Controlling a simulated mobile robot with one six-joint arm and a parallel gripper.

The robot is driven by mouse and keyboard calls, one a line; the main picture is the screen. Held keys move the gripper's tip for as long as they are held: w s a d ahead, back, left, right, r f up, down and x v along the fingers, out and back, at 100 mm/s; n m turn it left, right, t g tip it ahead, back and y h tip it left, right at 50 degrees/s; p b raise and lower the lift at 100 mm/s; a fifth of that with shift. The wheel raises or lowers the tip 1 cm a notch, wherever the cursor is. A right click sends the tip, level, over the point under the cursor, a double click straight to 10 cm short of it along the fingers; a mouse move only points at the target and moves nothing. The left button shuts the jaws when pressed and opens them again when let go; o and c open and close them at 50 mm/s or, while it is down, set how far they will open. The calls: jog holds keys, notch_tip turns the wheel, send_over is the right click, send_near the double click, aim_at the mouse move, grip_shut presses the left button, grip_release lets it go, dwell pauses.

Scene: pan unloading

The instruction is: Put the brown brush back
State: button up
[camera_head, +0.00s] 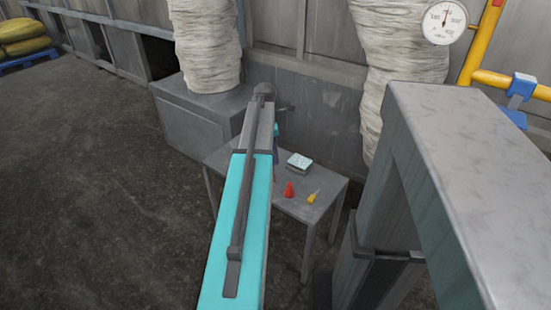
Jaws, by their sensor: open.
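I cannot make out a brown brush in the head view. A small grey table (238,166) stands below and beyond my teal and grey arm. On it are a small red cone-like item (289,190) and a small yellow item (313,197) with a thin pale tip. A grey block with a pale blue speckled top (299,162) lies behind them. My arm covers the left part of the table. Small teal and purple parts show just right of the arm, too small to identify. My gripper is not discernible, hidden behind the arm.
A large grey box (190,125) stands left of the table against the wall. Pale wrapped columns (205,45) rise behind. A grey metal frame (440,130) blocks the right foreground. Yellow pipes (482,45) and a gauge (445,22) are at upper right. Dark floor is clear at left.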

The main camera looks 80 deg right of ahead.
jog(key=shift+w+r, duration=0.1)
jog(key=shift+r, duration=0.45)
dwell(0.4)
jog(key=w+a+f, duration=0.3)
jog(key=w+f, duration=0.1)
jog(key=w, duration=0.3)
jog(key=w+a+f, duration=0.3)
jog(key=w+f, duration=0.1)
jog(key=w, duration=0.2)
jog(key=w+a+f+m+y, duration=0.1)
jog(key=w+a+f, duration=0.8)
jog(key=w+a, duration=0.3)
jog(key=w+a+f, duration=1)
jog(key=a, duration=0.4)
jog(key=a+f+m+g, duration=0.1)
jog(key=a+f, duration=0.4)
jog(key=a, duration=0.6)
jog(key=a+f+g, duration=0.1)
jog(key=a+f, duration=0.3)
jog(key=a, duration=0.7)
jog(key=s+a+f, duration=0.3)
jog(key=s+a, duration=0.2)
jog(key=a, duration=0.3)
jog(key=s+a+f+m+g, duration=0.1)
jog(key=s+a+f, duration=0.2)
jog(key=a, duration=0.6)
jog(key=shift+s+a+f+h, duration=0.15)
jog(key=shift+s+f+h, duration=0.25)
jog(key=shift+s, duration=0.8)
